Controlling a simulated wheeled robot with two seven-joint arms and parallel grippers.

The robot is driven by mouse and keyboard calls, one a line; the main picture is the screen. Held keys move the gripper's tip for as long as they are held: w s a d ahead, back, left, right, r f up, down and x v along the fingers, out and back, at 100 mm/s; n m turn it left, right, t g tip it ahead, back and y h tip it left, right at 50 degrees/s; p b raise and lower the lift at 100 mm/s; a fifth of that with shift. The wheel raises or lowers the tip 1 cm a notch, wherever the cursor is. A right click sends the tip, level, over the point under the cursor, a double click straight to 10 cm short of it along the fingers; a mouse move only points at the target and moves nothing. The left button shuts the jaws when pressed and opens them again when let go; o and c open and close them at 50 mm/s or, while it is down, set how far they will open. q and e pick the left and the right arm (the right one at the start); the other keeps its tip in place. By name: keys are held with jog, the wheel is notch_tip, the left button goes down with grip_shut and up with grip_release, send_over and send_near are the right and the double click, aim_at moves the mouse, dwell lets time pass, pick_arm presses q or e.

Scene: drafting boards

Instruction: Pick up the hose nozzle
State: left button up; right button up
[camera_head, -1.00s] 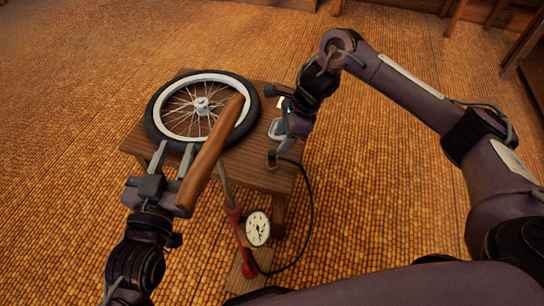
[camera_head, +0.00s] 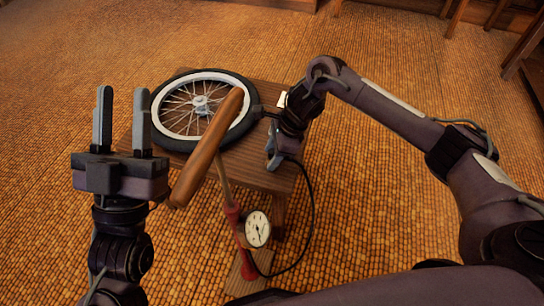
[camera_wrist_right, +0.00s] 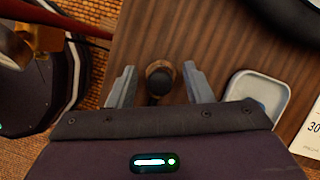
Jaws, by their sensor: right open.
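The hose nozzle (camera_wrist_right: 159,79), a dark rounded tip on a brownish collar, is at the table edge in the right wrist view. My right gripper (camera_wrist_right: 159,69) is open, with one finger on each side of the nozzle and a visible gap to each. In the head view my right gripper (camera_head: 273,160) is low over the table's right side and hides the nozzle. The black hose (camera_head: 311,205) loops from there down to the pump's foot. My left gripper (camera_head: 121,120) is open, empty and raised at the left, beside the pump handle.
A spoked wheel with a black tyre (camera_head: 160,132) lies on the small wooden table (camera_head: 255,165). The pump's wooden handle (camera_head: 208,145) rises in front of it, with a round gauge (camera_head: 257,229) below. A shallow grey tray (camera_wrist_right: 238,91) is right of the nozzle. The floor around is clear.

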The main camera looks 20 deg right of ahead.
jog(key=shift+a+f, duration=0.1)
jog(key=shift+f, duration=0.05)
jog(key=shift+c, duration=0.4)
grip_shut()
